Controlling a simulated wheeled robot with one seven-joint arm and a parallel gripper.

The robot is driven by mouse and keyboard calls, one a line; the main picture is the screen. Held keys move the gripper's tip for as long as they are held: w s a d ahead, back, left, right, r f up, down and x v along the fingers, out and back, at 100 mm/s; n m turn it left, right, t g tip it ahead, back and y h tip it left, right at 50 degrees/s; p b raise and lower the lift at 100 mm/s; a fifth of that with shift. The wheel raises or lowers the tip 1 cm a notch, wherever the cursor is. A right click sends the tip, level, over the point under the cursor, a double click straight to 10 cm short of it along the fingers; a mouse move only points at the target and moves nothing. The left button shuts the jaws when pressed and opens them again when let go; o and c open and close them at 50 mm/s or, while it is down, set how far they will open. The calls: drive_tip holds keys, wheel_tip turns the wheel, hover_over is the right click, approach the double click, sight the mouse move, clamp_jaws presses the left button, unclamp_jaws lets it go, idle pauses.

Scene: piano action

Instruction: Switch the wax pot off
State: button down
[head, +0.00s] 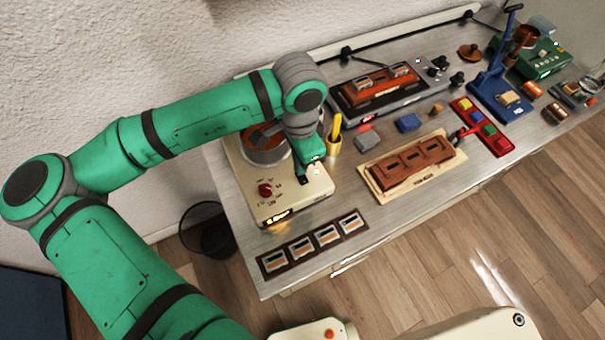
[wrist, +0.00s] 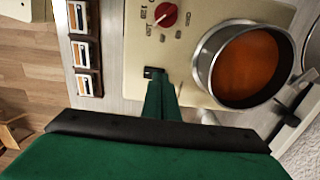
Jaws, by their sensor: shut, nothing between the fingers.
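The wax pot is a cream heater base (head: 285,198) with a round metal pot (head: 258,155) set on it, at the left end of the bench. A red dial knob (head: 265,190) with markings around it sits on the base's top panel. A small amber light (head: 278,217) glows on the front edge. My gripper (head: 303,178) is shut and empty, pointing down over the panel, to the right of the knob. In the wrist view the knob (wrist: 166,14) is beyond the fingertips (wrist: 154,73), and the pot (wrist: 205,62) holds orange-brown wax. Whether the fingertips touch the panel is unclear.
A brass cup with a yellow-handled tool (head: 334,138) stands close to the right of my gripper. A row of framed pieces (head: 313,243) lies along the front edge. A cream board with brown parts (head: 410,168) is farther right. A dark wire bin (head: 207,230) stands on the floor.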

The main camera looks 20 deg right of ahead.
drive_tip(key=shift+w+a+f, duration=0.1)
drive_tip(key=shift+f, duration=0.05)
drive_tip(key=shift+f, duration=0.1)
drive_tip(key=shift+f, duration=0.25)
drive_tip(key=shift+r, duration=0.1)
idle(0.3)
drive_tip(key=shift+r, duration=3.4)
